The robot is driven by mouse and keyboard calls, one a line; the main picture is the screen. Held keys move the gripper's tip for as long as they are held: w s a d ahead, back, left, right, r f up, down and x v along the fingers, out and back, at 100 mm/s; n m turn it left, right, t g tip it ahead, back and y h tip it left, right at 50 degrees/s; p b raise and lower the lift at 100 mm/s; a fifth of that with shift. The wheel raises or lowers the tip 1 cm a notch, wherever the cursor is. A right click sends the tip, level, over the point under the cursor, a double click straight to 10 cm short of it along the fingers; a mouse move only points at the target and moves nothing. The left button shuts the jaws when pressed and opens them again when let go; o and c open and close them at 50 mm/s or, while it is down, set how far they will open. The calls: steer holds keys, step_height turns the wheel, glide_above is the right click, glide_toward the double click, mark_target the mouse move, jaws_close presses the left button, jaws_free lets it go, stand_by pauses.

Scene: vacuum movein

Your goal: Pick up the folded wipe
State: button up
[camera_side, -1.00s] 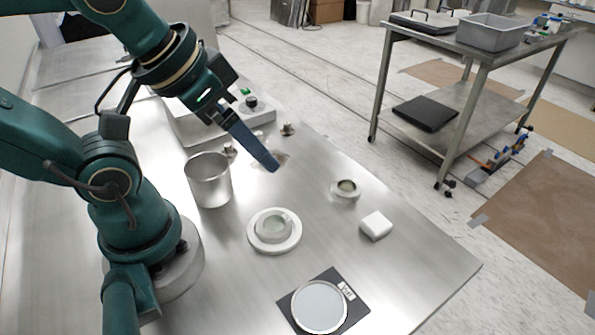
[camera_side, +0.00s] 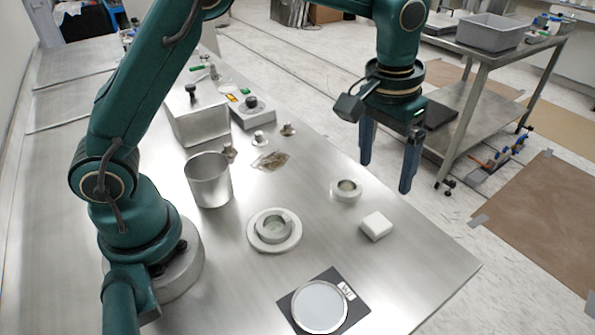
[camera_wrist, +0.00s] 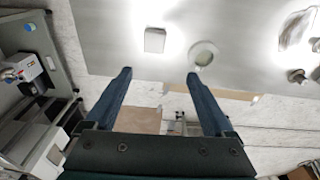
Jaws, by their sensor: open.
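The folded wipe (camera_side: 376,226) is a small white block-like pad lying flat on the steel table near its right edge. It also shows in the wrist view (camera_wrist: 155,40), above and between the fingertips in the picture. My gripper (camera_side: 385,176) is open, with its two blue fingers pointing down and spread apart. It is raised, up and to the right of the wipe in the side view, and touches nothing. In the wrist view my gripper (camera_wrist: 157,76) has nothing between its fingers.
A small round dish (camera_side: 346,191) sits close to the wipe. A white ring-shaped piece (camera_side: 274,242), a metal cup (camera_side: 208,180) and a round disc on a black plate (camera_side: 319,306) stand on the table (camera_side: 418,268).

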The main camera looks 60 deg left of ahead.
steer(key=g, duration=0.1)
glide_above(375, 223)
steer(key=shift+m, duration=0.3)
step_height(375, 223, down, 6)
steer(key=shift+f, duration=2.25)
jaws_close()
steer(key=shift+r, duration=0.15)
step_height(375, 223, up, 4)
steer(key=shift+w+f, duration=0.1)
steer(key=s+a+r, duration=0.1)
steer(key=a+r, duration=0.6)
steer(key=a, duration=0.4)
steer(key=shift+s+a, duration=0.3)
steer(key=shift+s, duration=0.1)
